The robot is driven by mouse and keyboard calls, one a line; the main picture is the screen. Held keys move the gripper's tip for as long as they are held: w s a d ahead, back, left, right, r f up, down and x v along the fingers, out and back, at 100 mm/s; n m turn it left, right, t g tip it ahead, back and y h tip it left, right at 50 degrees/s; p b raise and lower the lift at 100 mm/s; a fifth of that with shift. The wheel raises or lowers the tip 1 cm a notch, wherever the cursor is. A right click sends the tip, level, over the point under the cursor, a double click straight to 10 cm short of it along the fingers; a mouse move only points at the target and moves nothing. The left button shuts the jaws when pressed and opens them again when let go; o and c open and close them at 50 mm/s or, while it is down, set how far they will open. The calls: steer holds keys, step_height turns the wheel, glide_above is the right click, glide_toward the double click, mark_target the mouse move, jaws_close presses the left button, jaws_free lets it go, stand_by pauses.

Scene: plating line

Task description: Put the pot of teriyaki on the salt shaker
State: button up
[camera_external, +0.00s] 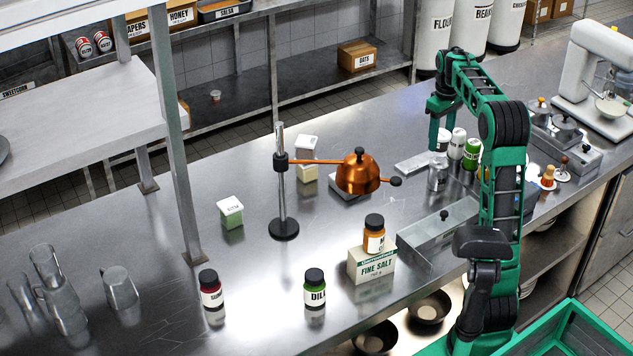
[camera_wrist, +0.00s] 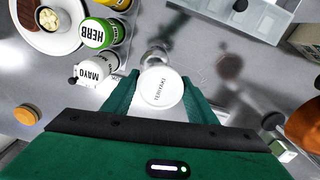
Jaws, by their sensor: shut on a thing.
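My gripper (camera_external: 439,132) is shut on the pot of teriyaki (camera_wrist: 160,88). Its round white lid reads TERIYAKI and lies between the two green fingers in the wrist view. In the external view the small pale pot (camera_external: 443,141) hangs upright at my fingertips, partly hidden by a finger. A shiny metal shaker, apparently the salt shaker (camera_external: 437,178), stands on the counter just below the pot. In the wrist view the shaker (camera_wrist: 153,57) shows beyond the lid, partly covered by it. I cannot tell whether pot and shaker touch.
Close on the right stand the white mayo bottle (camera_external: 457,143) and green herb bottle (camera_external: 471,154). A copper cloche (camera_external: 358,175) hangs on a stand farther left. A long steel bin (camera_external: 438,230) is nearer the front.

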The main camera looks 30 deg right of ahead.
mark_target(442, 148)
steer(key=shift+d+f, duration=0.35)
steer(key=shift+d, duration=0.25)
steer(key=shift+f, duration=2)
steer(key=o, duration=1.1)
steer(key=shift+f, duration=0.1)
step_height(442, 148, up, 12)
steer(key=shift+r, duration=0.1)
steer(key=s+a+f+m, duration=0.2)
steer(key=s+a+f, duration=0.3)
steer(key=s, duration=0.6)
steer(key=s+a+f+m, duration=0.3)
steer(key=s+a+f, duration=0.2)
steer(key=s+f, duration=0.3)
steer(key=s+a+f+m, duration=0.3)
steer(key=s+a+f, duration=0.2)
steer(key=s, duration=0.9)
steer(key=shift+s+f, duration=0.3)
steer(key=shift+f, duration=0.4)
